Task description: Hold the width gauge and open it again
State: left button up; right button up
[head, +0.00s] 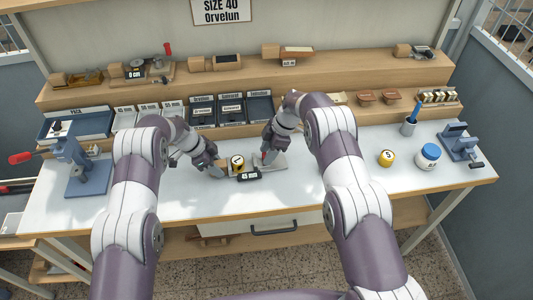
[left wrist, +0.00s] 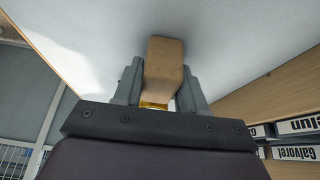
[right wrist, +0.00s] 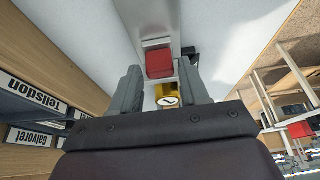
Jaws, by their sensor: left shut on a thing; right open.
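The width gauge lies on the white table top in the middle of the head view, with a yellow round dial (head: 237,162), a dark display (head: 249,174) and a grey metal plate (head: 276,163). My left gripper (head: 217,169) is shut on the gauge's wooden block (left wrist: 163,75), with a finger on each side. My right gripper (head: 266,157) is open above the plate. In the right wrist view the gauge's red part (right wrist: 159,63) shows between and beyond its fingertips, and the yellow dial (right wrist: 168,97) sits closer. I cannot tell whether the fingers touch the red part.
Labelled trays (head: 231,109) line the back of the table below a wooden shelf (head: 240,72). A blue press (head: 80,165) stands at the left. The front table strip is clear.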

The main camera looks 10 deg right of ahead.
pick_arm(q)
jog(key=shift+f, duration=0.1)
pick_arm(e)
jog(key=v, duration=1.1)
pick_arm(q)
jog(key=o, duration=1.2)
jog(key=shift+c, duration=0.2)
pick_arm(e)
jog(key=shift+f, duration=0.1)
